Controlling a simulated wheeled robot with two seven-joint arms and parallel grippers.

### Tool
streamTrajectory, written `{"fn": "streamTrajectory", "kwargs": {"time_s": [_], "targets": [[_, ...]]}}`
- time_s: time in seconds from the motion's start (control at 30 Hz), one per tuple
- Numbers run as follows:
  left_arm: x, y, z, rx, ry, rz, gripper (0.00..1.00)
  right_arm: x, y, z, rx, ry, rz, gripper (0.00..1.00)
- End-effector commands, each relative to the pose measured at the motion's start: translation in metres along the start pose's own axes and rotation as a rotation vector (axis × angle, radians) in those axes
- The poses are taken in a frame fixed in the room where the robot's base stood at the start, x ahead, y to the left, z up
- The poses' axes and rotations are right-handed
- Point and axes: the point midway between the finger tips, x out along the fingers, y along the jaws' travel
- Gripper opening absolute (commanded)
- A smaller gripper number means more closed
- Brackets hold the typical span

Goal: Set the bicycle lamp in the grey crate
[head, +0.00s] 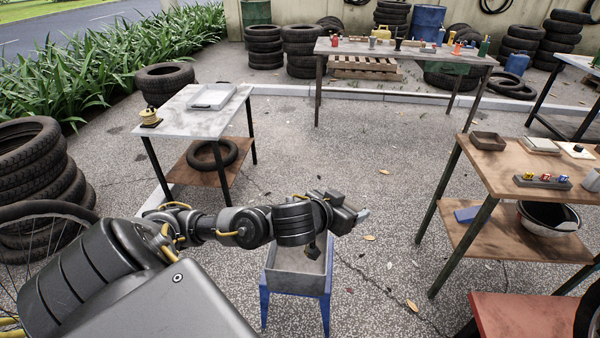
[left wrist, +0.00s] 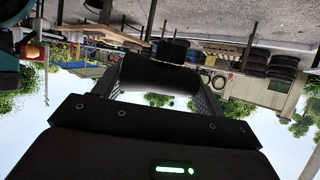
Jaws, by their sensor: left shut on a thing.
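The grey crate (head: 292,285) sits on a blue stand in the lower middle of the head view. My left arm reaches over it and hides part of its far side. In the left wrist view my left gripper (left wrist: 158,80) is shut on a dark, rounded thing, the bicycle lamp (left wrist: 158,74), which lies between the two fingers. The lamp cannot be clearly made out in the head view. The crate's visible inside looks empty. My right gripper is not in view.
A table (head: 505,170) with a small tray and several small parts stands at the right. A long table (head: 400,50) is at the back. Open paving lies around the crate's stand.

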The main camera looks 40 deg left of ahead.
Motion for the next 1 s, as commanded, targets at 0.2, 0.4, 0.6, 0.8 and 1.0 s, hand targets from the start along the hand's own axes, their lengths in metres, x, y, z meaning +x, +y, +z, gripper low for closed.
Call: {"fn": "streamTrajectory", "kwargs": {"time_s": [0.2, 0.4, 0.6, 0.8, 1.0], "targets": [[0.004, -0.004, 0.037, 0.000, -0.004, 0.014, 0.47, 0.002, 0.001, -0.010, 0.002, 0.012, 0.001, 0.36], [0.009, -0.009, 0.099, 0.007, -0.010, 0.042, 0.47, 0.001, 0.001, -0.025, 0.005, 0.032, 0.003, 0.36], [0.006, -0.013, 0.168, 0.038, -0.005, 0.090, 0.47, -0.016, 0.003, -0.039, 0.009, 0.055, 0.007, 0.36], [0.002, -0.015, 0.189, 0.054, 0.000, 0.114, 0.47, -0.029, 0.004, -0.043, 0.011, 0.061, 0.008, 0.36], [0.003, -0.016, 0.189, 0.059, 0.002, 0.117, 0.47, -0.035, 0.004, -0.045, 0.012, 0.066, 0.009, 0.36]]}}
